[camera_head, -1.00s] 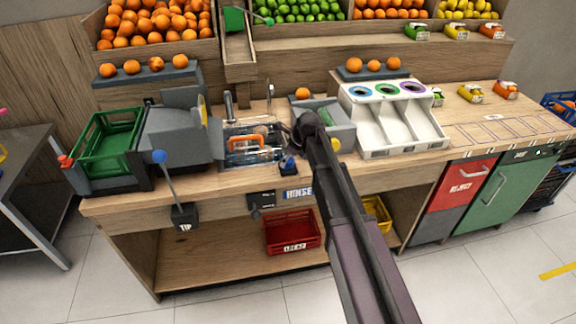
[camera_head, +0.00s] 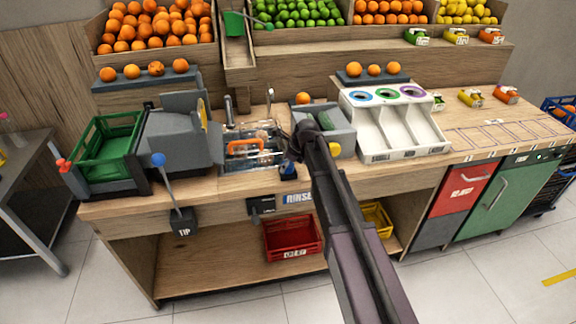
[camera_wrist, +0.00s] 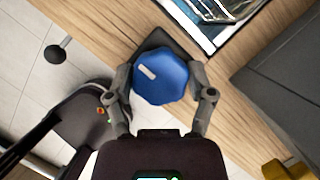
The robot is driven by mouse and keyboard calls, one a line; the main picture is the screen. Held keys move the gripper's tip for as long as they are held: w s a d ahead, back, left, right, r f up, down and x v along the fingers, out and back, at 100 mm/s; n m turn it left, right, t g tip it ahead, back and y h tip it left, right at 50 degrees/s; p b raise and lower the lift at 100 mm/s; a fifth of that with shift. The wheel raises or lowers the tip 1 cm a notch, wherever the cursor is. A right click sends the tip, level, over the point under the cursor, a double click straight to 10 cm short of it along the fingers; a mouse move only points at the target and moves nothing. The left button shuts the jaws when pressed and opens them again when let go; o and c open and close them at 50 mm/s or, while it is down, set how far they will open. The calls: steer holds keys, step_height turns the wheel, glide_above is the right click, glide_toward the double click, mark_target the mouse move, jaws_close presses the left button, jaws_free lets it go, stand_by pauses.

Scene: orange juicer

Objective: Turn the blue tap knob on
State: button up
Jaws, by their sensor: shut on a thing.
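The blue tap knob (camera_wrist: 162,80) sits on a dark base on the wooden counter, with a small white mark on its top. In the wrist view, the two fingers of my gripper (camera_wrist: 160,92) lie on either side of the knob, shut on it. In the head view, the knob (camera_head: 288,172) shows in front of the sink (camera_head: 252,150), and my arm reaches over the counter to it. The fingers are mostly hidden there by my arm.
Right of the knob stand a grey box (camera_head: 335,118) and a white tray with several slots (camera_head: 395,120). A juicer body (camera_head: 178,138) and a green crate (camera_head: 105,150) are to the left. A lever with a blue ball (camera_head: 159,160) rises at the counter front.

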steer(key=shift+n, duration=0.4)
steer(key=n+g, duration=0.1)
steer(key=n, duration=0.3)
steer(key=shift+g, duration=0.4)
steer(key=n+g, duration=0.1)
steer(key=n, duration=0.3)
steer(key=shift+n+g, duration=0.3)
steer(key=shift+g, duration=0.1)
steer(key=n, duration=0.2)
steer(key=n+g, duration=0.1)
steer(key=n, duration=0.1)
steer(key=shift+n+g+h, duration=0.8)
steer(key=shift+n+h, duration=0.1)
steer(key=shift+n, duration=1.4)
steer(key=o, duration=1.1)
steer(key=shift+m, duration=0.3)
